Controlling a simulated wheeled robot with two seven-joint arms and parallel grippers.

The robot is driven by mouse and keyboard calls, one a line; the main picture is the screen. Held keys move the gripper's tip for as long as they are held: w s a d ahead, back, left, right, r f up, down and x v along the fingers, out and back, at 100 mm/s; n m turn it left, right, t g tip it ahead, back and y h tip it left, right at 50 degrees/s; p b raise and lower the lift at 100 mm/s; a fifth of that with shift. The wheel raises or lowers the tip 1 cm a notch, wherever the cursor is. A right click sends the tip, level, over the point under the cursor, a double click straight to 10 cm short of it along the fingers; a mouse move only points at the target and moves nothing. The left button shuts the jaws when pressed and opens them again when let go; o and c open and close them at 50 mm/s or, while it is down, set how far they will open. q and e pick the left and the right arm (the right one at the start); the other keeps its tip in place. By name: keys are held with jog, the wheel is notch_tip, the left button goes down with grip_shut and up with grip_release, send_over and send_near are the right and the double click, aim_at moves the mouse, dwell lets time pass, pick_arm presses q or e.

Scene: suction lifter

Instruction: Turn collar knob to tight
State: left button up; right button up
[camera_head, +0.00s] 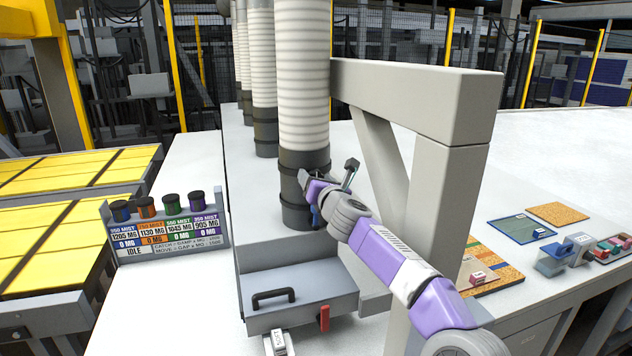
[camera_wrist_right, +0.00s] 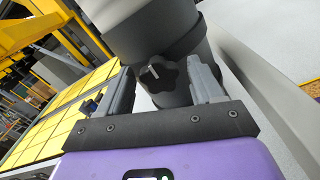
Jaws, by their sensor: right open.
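The collar knob (camera_wrist_right: 163,75) is a dark lobed knob with a pale mark on top, seen in the right wrist view. It sits on the side of the dark collar (camera_wrist_right: 165,35) around the lifter tube. In the head view the collar (camera_head: 297,212) is at the foot of the nearest white ribbed tube (camera_head: 303,75); I cannot make out the knob there. My right gripper (camera_head: 328,182) is at the collar's right side, open. In the right wrist view its fingers (camera_wrist_right: 160,80) stand on either side of the knob, with gaps visible. My left gripper is not in view.
A grey post and beam (camera_head: 420,95) stand close behind and right of my right arm. A grey drawer-like tray (camera_head: 300,300) with a black handle is below the collar. A display box (camera_head: 170,240) with several coloured knobs stands left. More tubes stand behind.

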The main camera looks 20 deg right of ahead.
jog(key=s+b, duration=0.3)
jog(key=s, duration=0.4)
jog(key=shift+d, duration=0.1)
